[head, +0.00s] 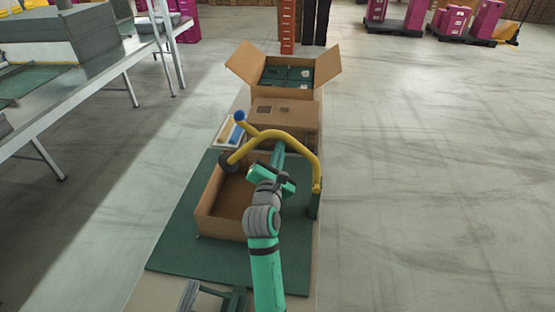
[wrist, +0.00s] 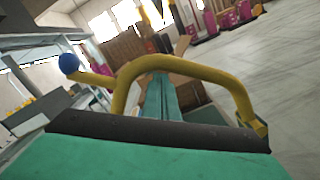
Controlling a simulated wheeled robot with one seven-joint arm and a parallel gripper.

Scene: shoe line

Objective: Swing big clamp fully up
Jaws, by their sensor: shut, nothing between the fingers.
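The big clamp (head: 300,142) is a bent yellow bar with a blue ball knob (head: 240,116) on a short handle at its upper left. Its right end drops to a dark green post (head: 314,205), and a dark round pad (head: 228,162) is at its left end. The bar arches over the open brown box (head: 224,212). My gripper (head: 279,148) is shut and empty, with its green fingers near the middle of the bar. In the wrist view the fingers (wrist: 164,95) point away beneath the yellow bar (wrist: 190,68); contact is unclear. The blue knob (wrist: 69,63) is upper left.
The box stands on a green mat (head: 180,245). A grey table (head: 90,85) stands at left.

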